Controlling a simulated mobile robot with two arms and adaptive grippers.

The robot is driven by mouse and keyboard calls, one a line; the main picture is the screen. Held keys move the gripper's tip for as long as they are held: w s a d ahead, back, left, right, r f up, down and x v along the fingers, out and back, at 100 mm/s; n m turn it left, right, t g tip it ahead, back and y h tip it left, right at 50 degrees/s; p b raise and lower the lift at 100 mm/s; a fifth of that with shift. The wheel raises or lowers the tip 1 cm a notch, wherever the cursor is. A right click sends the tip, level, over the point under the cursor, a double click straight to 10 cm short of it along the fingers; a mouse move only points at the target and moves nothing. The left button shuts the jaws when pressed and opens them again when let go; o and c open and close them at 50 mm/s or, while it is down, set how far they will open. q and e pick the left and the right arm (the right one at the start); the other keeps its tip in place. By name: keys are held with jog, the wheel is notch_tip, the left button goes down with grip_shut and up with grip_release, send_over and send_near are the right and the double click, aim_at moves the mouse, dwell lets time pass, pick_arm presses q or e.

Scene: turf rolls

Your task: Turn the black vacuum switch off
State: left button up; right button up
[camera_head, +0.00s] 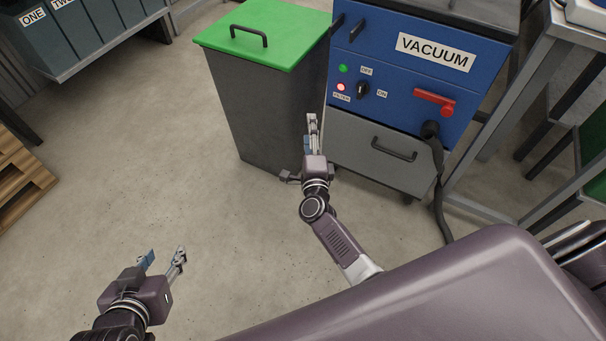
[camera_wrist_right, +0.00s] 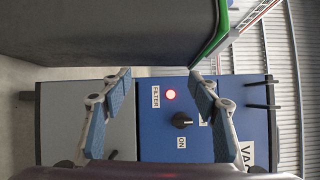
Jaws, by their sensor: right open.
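The black vacuum switch (camera_head: 362,90) is a small knob on the blue vacuum panel (camera_head: 400,68), with an OFF label above it and an ON label to its right. Its grip looks roughly upright there; I cannot tell which end is the pointer. In the right wrist view the switch (camera_wrist_right: 182,120) shows between the finger lines, farther off, nearer the right-hand finger. My right gripper (camera_head: 310,128) is open and empty, apart from the panel, left of and below the switch. My left gripper (camera_head: 164,258) is open and empty over the floor at lower left.
A red light (camera_head: 341,87) by the FILTER label and a green light (camera_head: 343,68) sit left of the switch. A red lever (camera_head: 434,102) and a black hose (camera_head: 439,190) are to the right. A grey bin with a green lid (camera_head: 265,32) stands beside the vacuum.

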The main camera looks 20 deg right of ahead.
pick_arm(q)
notch_tip(320, 180, up, 9)
jog(key=p, duration=0.7)
jog(key=shift+p, duration=0.35)
pick_arm(e)
jog(key=s+a+f+n+g+y, duration=0.3)
jog(key=s+a+f+n+y, duration=0.2)
jog(key=s+f+n, duration=0.4)
jog(key=shift+s+a+f+n, duration=0.25)
jog(key=shift+a+f+n, duration=0.15)
jog(key=shift+f+n, duration=0.1)
pick_arm(q)
jog(key=shift+f, duration=0.15)
